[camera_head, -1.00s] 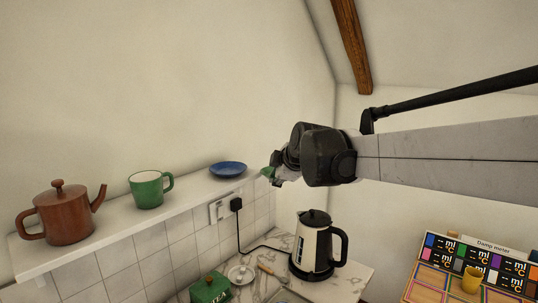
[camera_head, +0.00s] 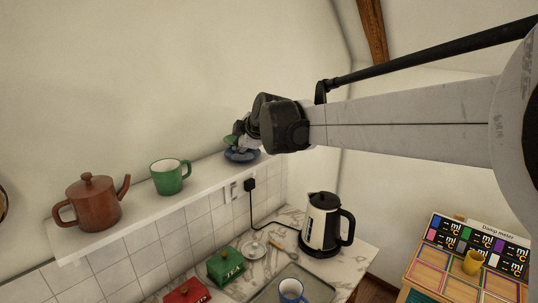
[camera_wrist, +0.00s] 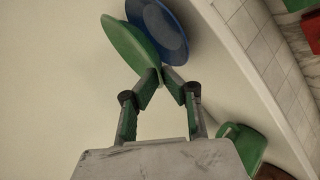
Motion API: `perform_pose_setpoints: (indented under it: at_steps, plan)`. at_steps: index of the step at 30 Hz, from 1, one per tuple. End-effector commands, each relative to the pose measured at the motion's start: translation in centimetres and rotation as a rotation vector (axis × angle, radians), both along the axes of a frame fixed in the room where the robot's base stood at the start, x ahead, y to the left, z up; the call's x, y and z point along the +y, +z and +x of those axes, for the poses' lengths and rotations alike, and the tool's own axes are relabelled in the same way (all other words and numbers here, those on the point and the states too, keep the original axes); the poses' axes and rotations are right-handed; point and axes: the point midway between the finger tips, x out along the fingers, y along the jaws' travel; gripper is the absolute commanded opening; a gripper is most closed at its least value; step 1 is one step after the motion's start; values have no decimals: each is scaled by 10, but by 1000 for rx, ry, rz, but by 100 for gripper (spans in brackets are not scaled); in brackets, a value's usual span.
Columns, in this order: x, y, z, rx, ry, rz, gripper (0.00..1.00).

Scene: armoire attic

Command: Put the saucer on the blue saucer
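A green saucer (camera_wrist: 130,45) is in my gripper (camera_wrist: 160,80), which is shut on its rim in the wrist view. In the head view the green saucer (camera_head: 232,140) shows only in part beside my gripper (camera_head: 241,143) and looks tilted. The blue saucer (camera_head: 240,157) lies on the right end of the white shelf (camera_head: 150,212), just below my gripper. In the wrist view the blue saucer (camera_wrist: 172,38) is partly covered by the green one. I cannot tell whether the two touch.
A green mug (camera_head: 167,178) and a brown teapot (camera_head: 94,205) stand on the shelf, left of the blue saucer. Bare shelf lies between mug and saucer.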

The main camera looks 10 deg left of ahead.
Motion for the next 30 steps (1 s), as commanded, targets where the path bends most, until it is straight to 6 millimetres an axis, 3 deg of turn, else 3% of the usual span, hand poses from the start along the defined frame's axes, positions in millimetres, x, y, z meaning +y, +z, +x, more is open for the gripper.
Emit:
perform_pose_setpoints:
  at_steps: [11,17,18,19,30]
  plan:
    - [-1,-41,0,2,0,-2,0]
    - [-1,-44,-1,4,0,-4,0]
    - [-1,-44,-1,5,1,-4,10]
    - [-1,-44,-1,4,0,-4,13]
    - [-2,-41,-1,1,-1,-2,13]
